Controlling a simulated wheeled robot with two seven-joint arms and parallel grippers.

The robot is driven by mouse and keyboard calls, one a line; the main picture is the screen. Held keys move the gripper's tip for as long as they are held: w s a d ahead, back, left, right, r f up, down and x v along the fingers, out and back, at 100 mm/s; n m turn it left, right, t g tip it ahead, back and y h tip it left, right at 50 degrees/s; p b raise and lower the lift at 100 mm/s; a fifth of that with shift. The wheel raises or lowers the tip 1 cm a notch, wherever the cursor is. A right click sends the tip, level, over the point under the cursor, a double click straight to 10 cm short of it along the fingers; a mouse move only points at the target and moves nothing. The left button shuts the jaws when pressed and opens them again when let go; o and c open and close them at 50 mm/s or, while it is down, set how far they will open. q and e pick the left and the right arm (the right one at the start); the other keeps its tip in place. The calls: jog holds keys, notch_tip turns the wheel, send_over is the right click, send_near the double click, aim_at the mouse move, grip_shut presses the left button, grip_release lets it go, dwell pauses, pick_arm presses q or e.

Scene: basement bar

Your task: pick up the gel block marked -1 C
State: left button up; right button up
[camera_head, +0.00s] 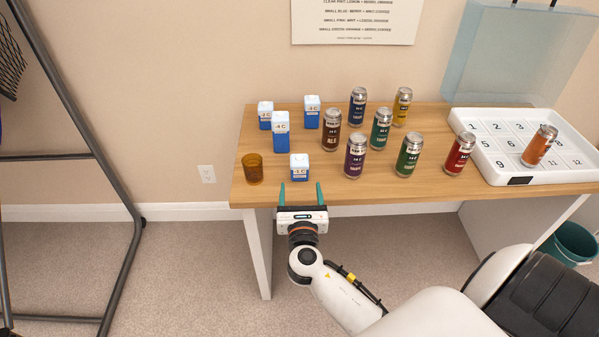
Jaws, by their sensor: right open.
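Several blue gel blocks with white tops stand on the left part of the wooden table. The one nearest the front edge (300,167) is short, and its small label appears to read -1 C. A taller block marked -4 C (281,131) stands behind it. Two more blocks stand further back, one at the left (265,115) and one to its right (312,111); their labels are hard to read. My right gripper (301,187) is open and empty at the front edge, its two green fingers pointing toward the front block, apart from it. My left gripper is out of view.
An amber cup (252,168) stands left of the front block. A purple can (355,155) and a brown can (331,130) stand to its right, among several other cans. A white numbered tray (490,172) holds an orange can (539,145). The table's (400,188) front strip is clear.

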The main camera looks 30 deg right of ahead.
aim_at(300, 168)
jog(key=x, duration=0.5)
jog(key=shift+w+d+r, duration=0.1)
jog(key=shift+w+d, duration=0.05)
jog(key=shift+w, duration=0.2)
jog(key=shift+f+x, duration=0.15)
jog(key=shift+x, duration=1.35)
jog(key=shift+f+x, duration=0.2)
jog(key=shift+x, duration=1.25)
jog(key=shift+c, duration=0.3)
jog(key=shift+r, duration=0.1)
jog(key=c, duration=1.1)
